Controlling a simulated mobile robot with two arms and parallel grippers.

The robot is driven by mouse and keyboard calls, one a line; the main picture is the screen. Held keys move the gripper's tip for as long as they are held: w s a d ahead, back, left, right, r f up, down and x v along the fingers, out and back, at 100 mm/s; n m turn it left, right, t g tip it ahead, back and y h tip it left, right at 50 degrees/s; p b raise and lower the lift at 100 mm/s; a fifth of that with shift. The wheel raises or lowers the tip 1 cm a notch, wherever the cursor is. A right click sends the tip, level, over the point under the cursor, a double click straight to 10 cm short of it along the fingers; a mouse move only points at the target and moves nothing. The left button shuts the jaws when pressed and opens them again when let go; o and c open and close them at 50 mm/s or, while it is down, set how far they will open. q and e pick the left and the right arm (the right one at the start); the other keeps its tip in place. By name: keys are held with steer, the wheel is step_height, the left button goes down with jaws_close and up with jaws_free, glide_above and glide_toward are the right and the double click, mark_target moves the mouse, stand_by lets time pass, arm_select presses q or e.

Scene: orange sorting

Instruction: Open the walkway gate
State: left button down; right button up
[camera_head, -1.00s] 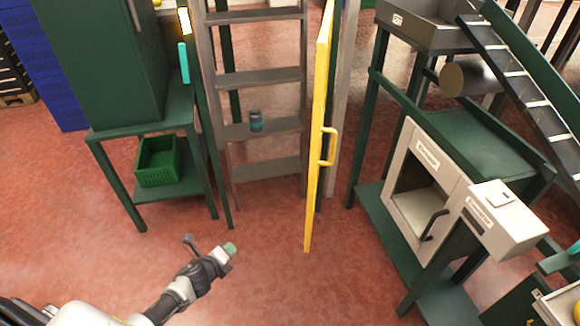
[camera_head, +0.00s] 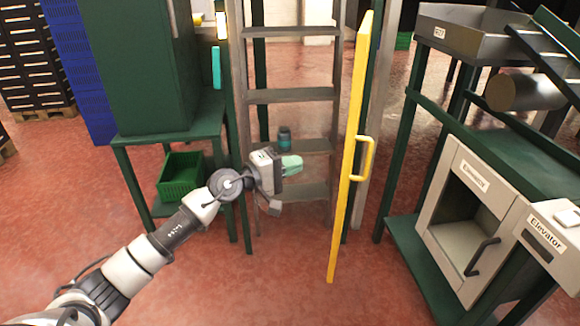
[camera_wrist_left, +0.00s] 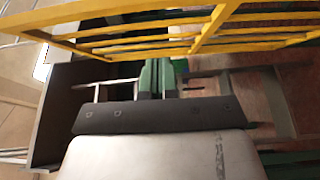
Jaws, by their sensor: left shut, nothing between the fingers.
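The yellow walkway gate (camera_head: 348,170) stands upright and shows almost edge-on in the head view, with a yellow loop handle (camera_head: 371,158) on its right side. My left gripper (camera_head: 292,165) is to the left of the gate, apart from it, in front of the grey ladder. Its green fingertips are shut and empty, pointing right toward the gate. In the left wrist view the yellow bars of the gate (camera_wrist_left: 205,32) cross the top, beyond the shut green fingers (camera_wrist_left: 157,76). The handle cannot be made out there. My right gripper is in neither view.
A green table (camera_head: 170,130) with a green crate (camera_head: 180,175) is at left. A cabinet labelled Elevator (camera_head: 470,190) stands at right. Red floor lies open in front.

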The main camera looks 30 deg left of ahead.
arm_select(q)
steer(key=w+d+p, duration=0.1)
steer(key=w+d, duration=0.4)
steer(key=d, duration=0.2)
steer(key=shift+w+d+p, duration=0.25)
steer(key=shift+w+p, duration=0.05)
steer(key=shift+w, duration=0.05)
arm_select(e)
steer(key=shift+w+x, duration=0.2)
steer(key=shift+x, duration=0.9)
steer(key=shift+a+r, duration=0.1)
arm_select(q)
steer(key=w+d+p, duration=0.2)
steer(key=d+p, duration=0.2)
steer(key=d, duration=0.7)
steer(key=shift+w, duration=0.4)
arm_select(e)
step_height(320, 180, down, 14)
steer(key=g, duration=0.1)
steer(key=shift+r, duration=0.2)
arm_select(q)
steer(key=shift+d, duration=0.1)
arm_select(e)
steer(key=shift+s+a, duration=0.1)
